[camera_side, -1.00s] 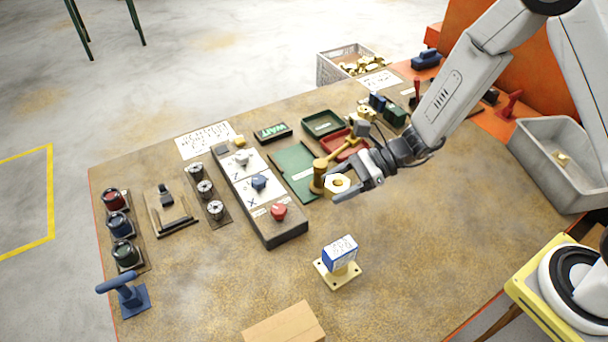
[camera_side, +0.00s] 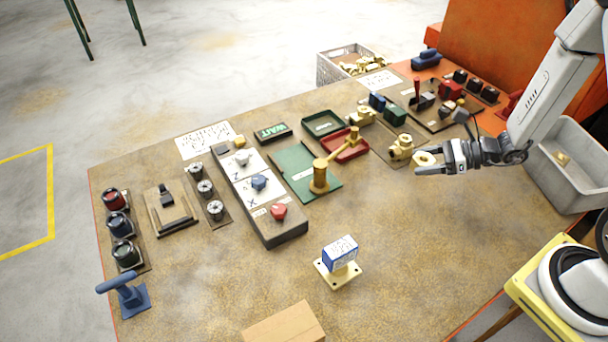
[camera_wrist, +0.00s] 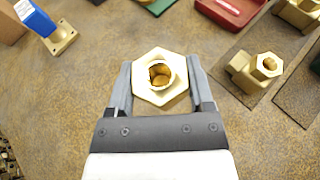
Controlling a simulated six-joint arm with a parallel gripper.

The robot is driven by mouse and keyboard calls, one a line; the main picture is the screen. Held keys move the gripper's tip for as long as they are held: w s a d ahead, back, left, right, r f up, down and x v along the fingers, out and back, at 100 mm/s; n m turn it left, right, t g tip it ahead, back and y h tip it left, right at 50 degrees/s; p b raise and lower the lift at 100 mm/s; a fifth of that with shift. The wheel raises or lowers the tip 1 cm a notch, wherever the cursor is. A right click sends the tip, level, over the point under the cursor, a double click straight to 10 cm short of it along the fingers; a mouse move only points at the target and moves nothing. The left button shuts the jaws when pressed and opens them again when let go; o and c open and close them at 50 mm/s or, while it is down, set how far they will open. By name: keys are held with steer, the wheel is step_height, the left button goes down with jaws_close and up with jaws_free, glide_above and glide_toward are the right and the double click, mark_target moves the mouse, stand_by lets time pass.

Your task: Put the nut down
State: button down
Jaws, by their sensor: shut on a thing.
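My gripper (camera_side: 424,168) is on the right side of the bench, shut on the brass nut (camera_side: 426,159). In the wrist view the hexagonal nut (camera_wrist: 149,84) sits between the two grey fingers (camera_wrist: 158,92), with its hole facing the camera. Something brass-coloured shows through the hole. The nut appears to be held above the bench top (camera_side: 400,240); the exact height is hard to tell. A brass fitting (camera_side: 402,147) stands on a dark plate just left of the gripper, and it also shows at right in the wrist view (camera_wrist: 262,68).
A red tray (camera_side: 347,152), a green tray (camera_side: 322,123) and a brass post with an arm (camera_side: 320,178) lie left of my gripper. A grey bin (camera_side: 568,182) is at right. The bench's front right is clear.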

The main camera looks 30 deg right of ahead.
mark_target(419, 193)
steer(key=shift+s+d, duration=0.3)
steer(key=shift+d, duration=0.3)
steer(key=shift+a+m+t+h, duration=0.1)
steer(key=shift+m+t+h, duration=0.4)
steer(key=shift+m+t, duration=0.1)
steer(key=shift+m+t+h, duration=0.3)
steer(key=shift+m, duration=0.2)
steer(key=shift+m+t+h, duration=0.5)
steer(key=shift+m+h, duration=0.3)
steer(key=shift+s, duration=0.1)
steer(key=shift+f, duration=0.1)
steer(key=shift+f, duration=1.9)
steer(key=shift+f, duration=2)
